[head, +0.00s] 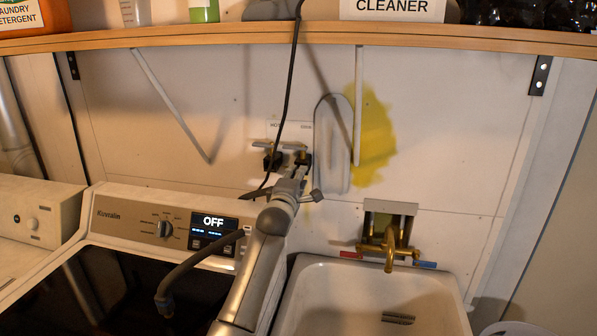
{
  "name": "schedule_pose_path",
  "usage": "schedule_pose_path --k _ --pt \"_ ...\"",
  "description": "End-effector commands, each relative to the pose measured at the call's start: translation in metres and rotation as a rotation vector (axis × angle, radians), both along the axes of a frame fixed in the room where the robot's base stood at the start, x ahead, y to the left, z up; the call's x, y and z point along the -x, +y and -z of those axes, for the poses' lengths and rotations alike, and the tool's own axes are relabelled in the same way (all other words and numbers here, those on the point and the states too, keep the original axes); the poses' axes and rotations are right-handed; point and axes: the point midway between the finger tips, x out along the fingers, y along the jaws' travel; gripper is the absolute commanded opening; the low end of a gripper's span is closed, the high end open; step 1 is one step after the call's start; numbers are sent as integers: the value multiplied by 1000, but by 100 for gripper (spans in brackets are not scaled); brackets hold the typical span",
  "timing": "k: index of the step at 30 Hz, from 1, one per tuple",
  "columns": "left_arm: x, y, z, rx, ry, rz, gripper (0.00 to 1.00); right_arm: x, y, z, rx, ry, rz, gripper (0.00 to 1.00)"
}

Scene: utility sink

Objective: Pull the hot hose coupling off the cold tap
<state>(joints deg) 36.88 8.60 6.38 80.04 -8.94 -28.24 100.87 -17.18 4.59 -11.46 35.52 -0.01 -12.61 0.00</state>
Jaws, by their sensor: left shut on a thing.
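Two small taps sit side by side on a wall plate (289,130) above the washer: the left tap (266,145) and the right tap (295,147). My left gripper (301,168) is just below the right tap, shut on what appears to be the hose coupling there. The fingers hide most of the coupling, and I cannot tell whether it is still seated on the tap. A short piece of grey hose (316,195) shows beside the gripper. My right gripper is not in view.
A black cord (290,75) hangs down past the taps. The washer (140,215) stands at left with its display reading OFF. A white sink (370,290) with a brass faucet (389,250) is at right. A wooden shelf (300,35) spans the top.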

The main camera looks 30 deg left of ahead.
Motion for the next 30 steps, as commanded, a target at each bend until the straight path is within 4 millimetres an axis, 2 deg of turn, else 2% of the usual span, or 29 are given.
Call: schedule_pose_path --k 21,30 --pt "28 -7 -2 1 -1 0 0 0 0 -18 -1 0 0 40" --pt "33 -8 -1 0 -2 -1 0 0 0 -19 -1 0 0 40"
